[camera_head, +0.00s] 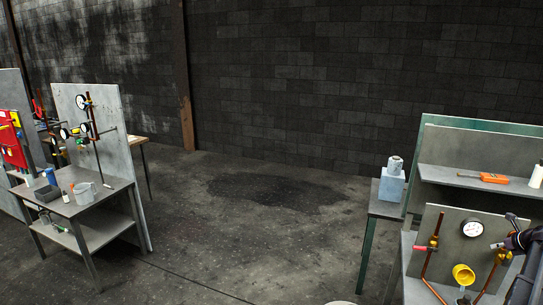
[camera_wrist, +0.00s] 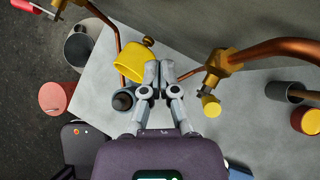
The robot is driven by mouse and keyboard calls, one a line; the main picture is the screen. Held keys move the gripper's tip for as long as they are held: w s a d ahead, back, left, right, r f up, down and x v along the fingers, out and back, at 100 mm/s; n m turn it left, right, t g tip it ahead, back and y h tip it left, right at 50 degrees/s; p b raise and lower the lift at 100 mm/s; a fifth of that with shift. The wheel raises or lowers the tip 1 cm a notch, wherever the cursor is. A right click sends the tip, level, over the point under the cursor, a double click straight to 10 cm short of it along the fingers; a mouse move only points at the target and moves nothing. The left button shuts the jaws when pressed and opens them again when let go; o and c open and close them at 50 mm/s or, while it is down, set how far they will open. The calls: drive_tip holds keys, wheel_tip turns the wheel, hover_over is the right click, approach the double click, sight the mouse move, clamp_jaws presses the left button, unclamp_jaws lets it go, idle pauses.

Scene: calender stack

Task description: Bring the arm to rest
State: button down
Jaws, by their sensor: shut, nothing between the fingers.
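My gripper (camera_wrist: 159,75) is shut and empty in the wrist view, its fingertips together over a grey surface. It is close to the right side of a yellow cup (camera_wrist: 133,62); I cannot tell whether they touch. In the head view my gripper (camera_head: 497,245) shows small at the right edge, in front of a grey panel (camera_head: 439,225) with a gauge and copper pipes. My dark arm comes in from the right edge there. The yellow cup (camera_head: 464,274) is below and left of my gripper.
A copper pipe with a brass fitting (camera_wrist: 222,68) lies right of my fingers. A grey bucket (camera_wrist: 78,48) and a salmon-coloured cylinder (camera_wrist: 57,97) are at left. A shelf (camera_head: 460,182) bears an orange device. The middle floor (camera_head: 250,240) is clear.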

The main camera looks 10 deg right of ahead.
drive_tip(key=w+a+f+n+g+y+b, duration=0.1)
drive_tip(key=w+a+f+n+g+b, duration=0.35)
drive_tip(key=a, duration=1.05)
drive_tip(key=w+a+f+n+t+p, duration=0.1)
drive_tip(key=a+n, duration=0.6)
drive_tip(key=a, duration=0.7)
drive_tip(key=w+a+f+n+g+y+b, duration=0.1)
drive_tip(key=w+a+f+n, duration=0.35)
drive_tip(key=a, duration=1.05)
drive_tip(key=s+a+f+n+g+b, duration=0.1)
drive_tip(key=s+a+n, duration=0.5)
drive_tip(key=a, duration=0.5)
drive_tip(key=s+a+f+n+g+h+b, duration=0.1)
drive_tip(key=s+a+f+n+b, duration=0.1)
drive_tip(key=s+a+n, duration=0.4)
drive_tip(key=s+a+f+n+g+h+b, duration=0.1)
drive_tip(key=s+a+n, duration=0.5)
drive_tip(key=a, duration=1)
drive_tip(key=shift+s+a+f+n+g+b, duration=0.25)
drive_tip(key=shift+s+n+g+b, duration=0.25)
drive_tip(key=shift+n, duration=0.6)
drive_tip(key=shift+w, duration=0.15)
